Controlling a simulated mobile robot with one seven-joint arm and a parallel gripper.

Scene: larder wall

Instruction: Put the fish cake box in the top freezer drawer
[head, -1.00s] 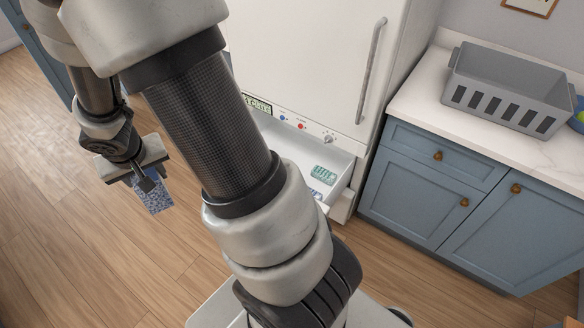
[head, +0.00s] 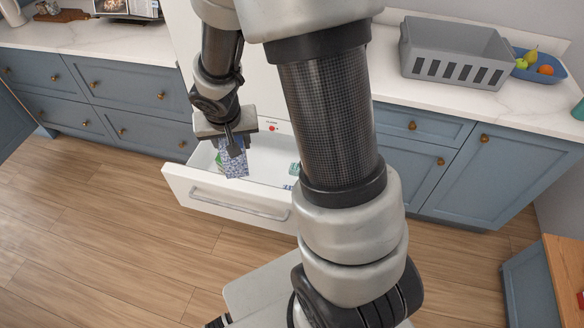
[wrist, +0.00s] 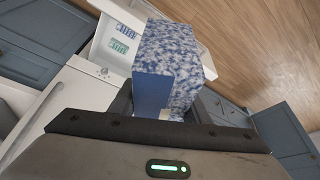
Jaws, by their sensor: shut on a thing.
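My gripper (head: 232,148) is shut on the blue-and-white patterned fish cake box (head: 236,165). In the head view the box hangs below the fingers and shows in front of the open drawer's inside; I cannot tell its exact height above the drawer. In the wrist view the box (wrist: 178,62) fills the middle, held between the fingers. The white freezer drawer (head: 228,203) is pulled out, with its handle on the front. Green and blue packs (wrist: 122,38) lie in it. My arm hides part of the drawer's right side.
The white freezer (head: 186,50) stands behind the drawer. Blue cabinets (head: 435,165) flank it, with a pale counter on top. A grey basket (head: 455,52) and a blue bowl of fruit (head: 540,68) stand on the right counter. The wooden floor before the drawer is clear.

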